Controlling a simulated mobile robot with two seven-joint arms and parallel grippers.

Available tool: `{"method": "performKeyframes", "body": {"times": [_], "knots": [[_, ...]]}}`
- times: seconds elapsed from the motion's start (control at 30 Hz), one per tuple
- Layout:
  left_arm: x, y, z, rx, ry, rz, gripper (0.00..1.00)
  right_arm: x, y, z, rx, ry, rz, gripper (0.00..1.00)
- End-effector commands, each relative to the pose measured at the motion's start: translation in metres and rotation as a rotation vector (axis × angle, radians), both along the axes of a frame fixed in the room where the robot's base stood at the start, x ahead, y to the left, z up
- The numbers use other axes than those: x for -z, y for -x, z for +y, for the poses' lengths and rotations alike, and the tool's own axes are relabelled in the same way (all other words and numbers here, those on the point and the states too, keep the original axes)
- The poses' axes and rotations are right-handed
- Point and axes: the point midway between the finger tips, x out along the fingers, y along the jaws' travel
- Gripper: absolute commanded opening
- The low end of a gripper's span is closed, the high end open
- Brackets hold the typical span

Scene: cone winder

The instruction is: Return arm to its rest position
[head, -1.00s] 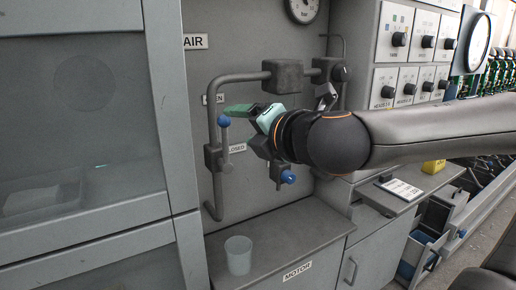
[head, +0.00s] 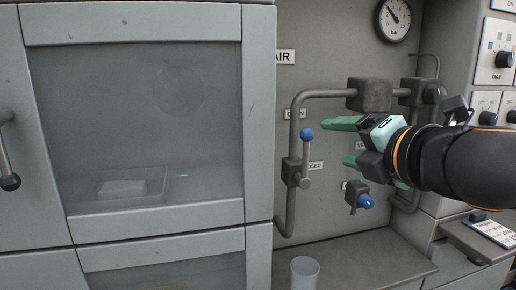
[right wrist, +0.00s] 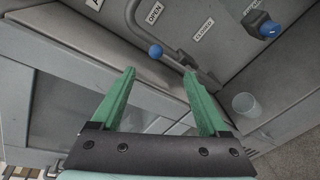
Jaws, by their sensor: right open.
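My right gripper (head: 337,141) is in front of the grey air panel (head: 340,215), with its two green fingers apart and nothing between them. The valve lever with its blue ball knob (head: 306,135) stands upright on the pipe, just left of the fingertips. In the head view a small gap shows between the knob and the upper finger. In the right wrist view the open fingers (right wrist: 158,80) point toward the panel, and the blue knob (right wrist: 155,51) shows beyond their tips. My left gripper is not in view.
A second blue knob (head: 366,201) sits below the gripper. Grey piping (head: 325,94) runs above it, with a pressure gauge (head: 394,19) higher up. A translucent cup (head: 304,272) stands on the ledge. A windowed cabinet (head: 258,180) fills the left.

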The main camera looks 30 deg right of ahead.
Motion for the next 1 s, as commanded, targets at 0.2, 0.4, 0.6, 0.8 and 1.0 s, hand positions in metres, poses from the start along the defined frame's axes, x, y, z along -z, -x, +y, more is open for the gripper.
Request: {"method": "performKeyframes", "body": {"times": [0.2, 0.4, 0.6, 0.8, 1.0], "knots": [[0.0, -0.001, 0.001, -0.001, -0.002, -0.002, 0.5, 0.005, -0.003, 0.001, -0.006, -0.013, 0.008, 0.78], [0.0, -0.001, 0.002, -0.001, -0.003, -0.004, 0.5, 0.048, -0.025, 0.006, -0.045, -0.137, 0.062, 0.78], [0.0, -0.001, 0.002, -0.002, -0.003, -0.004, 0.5, 0.118, -0.049, 0.015, -0.054, -0.347, 0.138, 0.78], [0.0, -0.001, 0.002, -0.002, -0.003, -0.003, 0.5, 0.192, -0.058, 0.026, -0.009, -0.573, 0.21, 0.78], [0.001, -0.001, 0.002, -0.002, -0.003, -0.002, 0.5, 0.269, -0.05, 0.04, 0.099, -0.808, 0.284, 0.78]]}}
